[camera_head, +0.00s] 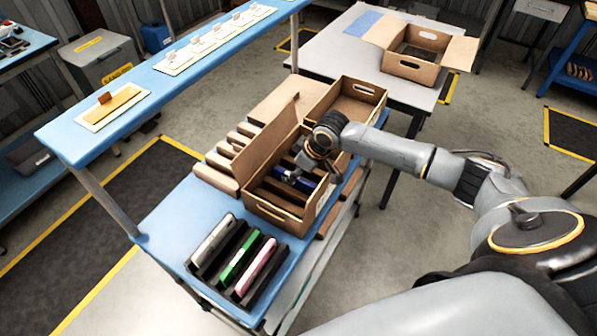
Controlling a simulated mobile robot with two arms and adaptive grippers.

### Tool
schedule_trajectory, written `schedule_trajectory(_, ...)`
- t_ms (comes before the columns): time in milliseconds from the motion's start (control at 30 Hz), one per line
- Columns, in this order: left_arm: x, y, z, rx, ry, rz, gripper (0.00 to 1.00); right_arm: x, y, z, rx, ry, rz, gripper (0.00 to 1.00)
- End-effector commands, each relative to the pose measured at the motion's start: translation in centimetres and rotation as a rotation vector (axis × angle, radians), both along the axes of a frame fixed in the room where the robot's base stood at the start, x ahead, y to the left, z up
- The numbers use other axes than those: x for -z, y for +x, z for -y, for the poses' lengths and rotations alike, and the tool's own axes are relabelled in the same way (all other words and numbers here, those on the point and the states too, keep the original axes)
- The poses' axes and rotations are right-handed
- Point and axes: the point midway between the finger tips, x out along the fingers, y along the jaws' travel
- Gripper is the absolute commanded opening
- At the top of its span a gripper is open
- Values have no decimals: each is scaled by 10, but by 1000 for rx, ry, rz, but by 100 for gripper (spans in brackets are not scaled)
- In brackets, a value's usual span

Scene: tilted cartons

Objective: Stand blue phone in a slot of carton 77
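A blue phone (281,172) is inside an open brown carton (275,213) with dark slot dividers, on the blue bench. No number is readable on the carton, so I cannot tell if it is 77. My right gripper (297,178) reaches down into this carton, with its fingers at the blue phone's upper edge. The fingers are small and dark, and I cannot tell if they are closed on the phone. The gripper partly hides the phone, and its lower part and slot are hard to make out. My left gripper is not in view.
A black rack holds a grey phone (212,239), a green phone (240,257) and a pink phone (257,267) at the bench's front. A second open carton (362,88) stands behind. Brown cardboard pieces (215,178) lie left. Another carton (410,67) is on the grey table.

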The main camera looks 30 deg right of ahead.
Motion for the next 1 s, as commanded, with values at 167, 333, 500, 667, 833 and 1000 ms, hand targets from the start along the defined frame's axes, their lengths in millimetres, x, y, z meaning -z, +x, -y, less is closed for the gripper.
schedule_trajectory(167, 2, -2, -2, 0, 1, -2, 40, 9, -10, -3, -5, 1, -22, 40)
schedule_trajectory(333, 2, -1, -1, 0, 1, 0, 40, -18, -18, 3, -6, -1, -13, 40)
schedule_trajectory(500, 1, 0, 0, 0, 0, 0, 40, -57, -29, 12, -2, -2, -4, 40)
schedule_trajectory(667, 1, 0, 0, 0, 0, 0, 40, -88, -39, 18, -2, -3, 2, 40)
schedule_trajectory(833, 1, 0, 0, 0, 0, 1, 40, -107, -45, 22, 1, -1, 6, 40)
schedule_trajectory(1000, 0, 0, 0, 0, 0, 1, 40, -113, -48, 23, 1, -1, 6, 40)
